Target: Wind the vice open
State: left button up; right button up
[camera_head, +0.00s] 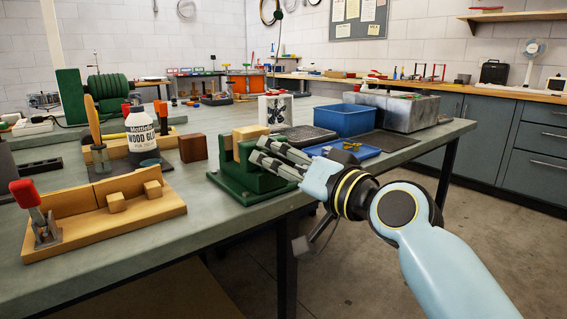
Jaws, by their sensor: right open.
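The green vice (232,185) stands at the front edge of the bench, with a light wooden block (246,148) at its jaws. My right gripper (262,152) reaches in from the right, its striped fingers open in front of the vice's right side. From this view I cannot tell whether the fingers touch the vice. A grey bar with a blocky end (301,246) hangs below my gripper past the bench edge; it looks like the vice handle, but its upper part is hidden behind my gripper and wrist. My left gripper is out of view.
The bench top (150,237) holds a wooden fixture (95,226) with a red-handled clamp, a glue bottle (140,135) and a dark red block (193,148) left of the vice. A blue bin (345,120) and a blue tray (343,150) lie behind my gripper. Floor is clear at right.

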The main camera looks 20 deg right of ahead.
jog(key=shift+s+d, duration=0.1)
jog(key=shift+s, duration=0.05)
jog(key=v, duration=1.1)
jog(key=shift+s, duration=0.35)
